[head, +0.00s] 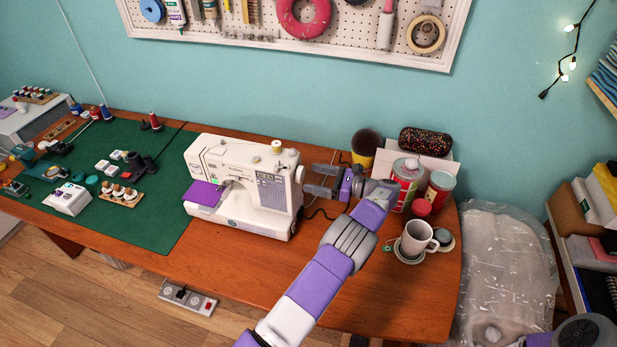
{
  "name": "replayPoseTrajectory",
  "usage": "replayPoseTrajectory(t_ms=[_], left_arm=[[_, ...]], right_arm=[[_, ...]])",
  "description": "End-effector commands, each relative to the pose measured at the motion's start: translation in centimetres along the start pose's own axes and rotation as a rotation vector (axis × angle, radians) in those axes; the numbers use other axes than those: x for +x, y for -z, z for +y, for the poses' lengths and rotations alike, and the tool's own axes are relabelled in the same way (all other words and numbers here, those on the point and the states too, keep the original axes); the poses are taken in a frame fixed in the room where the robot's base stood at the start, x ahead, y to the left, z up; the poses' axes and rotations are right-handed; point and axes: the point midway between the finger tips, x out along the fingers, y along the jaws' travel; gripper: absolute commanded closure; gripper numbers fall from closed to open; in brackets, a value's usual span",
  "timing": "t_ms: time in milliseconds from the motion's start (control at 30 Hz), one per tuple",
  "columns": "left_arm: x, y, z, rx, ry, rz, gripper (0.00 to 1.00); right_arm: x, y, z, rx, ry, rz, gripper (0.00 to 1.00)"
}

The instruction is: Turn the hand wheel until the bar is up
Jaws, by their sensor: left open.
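The white sewing machine (243,186) stands on the wooden table with a purple cloth (203,193) at its left end. Its hand wheel (300,174) is a small pale disc on the right side of the machine. My left gripper (307,182) is open and empty, its fingers pointing left at the wheel. The fingertips are very close to the wheel; I cannot tell whether they touch it. The needle bar area (228,184) is small and shadowed, so the bar's height cannot be made out. My right gripper is outside the picture; only part of that arm shows at bottom right.
Right of the gripper stand red-and-white tins (407,182), a white mug (417,238) and a patterned case (425,141). A green mat (150,210) with sewing supplies covers the table's left. Bare wood (240,265) lies in front of the machine.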

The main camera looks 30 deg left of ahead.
Motion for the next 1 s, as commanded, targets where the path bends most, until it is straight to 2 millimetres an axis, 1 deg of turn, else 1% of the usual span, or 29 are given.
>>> replayPoseTrajectory(t_ms=[33, 100, 200, 333, 533, 567, 900, 1000], left_arm=[[0.7, 0.0, 0.1, 0.002, -0.002, 0.001, 0.18], [1.6, 0.0, 0.0, 0.000, -0.001, 0.000, 0.18], [2.4, 0.0, 0.0, 0.000, 0.000, 0.000, 0.18], [2.8, 0.1, 0.0, 0.000, 0.001, 0.001, 0.18], [2.8, 0.1, 0.0, 0.000, 0.001, 0.001, 0.18], [2.8, 0.1, 0.0, 0.000, 0.001, 0.000, 0.21], [2.8, 0.1, 0.0, 0.000, 0.001, 0.000, 0.73], [2.8, 0.1, 0.0, -0.002, 0.001, 0.000, 0.74]], right_arm=[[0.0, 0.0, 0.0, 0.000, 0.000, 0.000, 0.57], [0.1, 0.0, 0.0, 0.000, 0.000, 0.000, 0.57], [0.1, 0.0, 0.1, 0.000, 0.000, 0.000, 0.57], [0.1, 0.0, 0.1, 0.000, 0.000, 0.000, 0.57], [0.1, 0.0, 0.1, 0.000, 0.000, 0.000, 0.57], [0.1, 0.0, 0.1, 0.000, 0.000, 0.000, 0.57], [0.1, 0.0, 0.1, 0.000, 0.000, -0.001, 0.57], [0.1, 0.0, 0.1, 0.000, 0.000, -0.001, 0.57]])
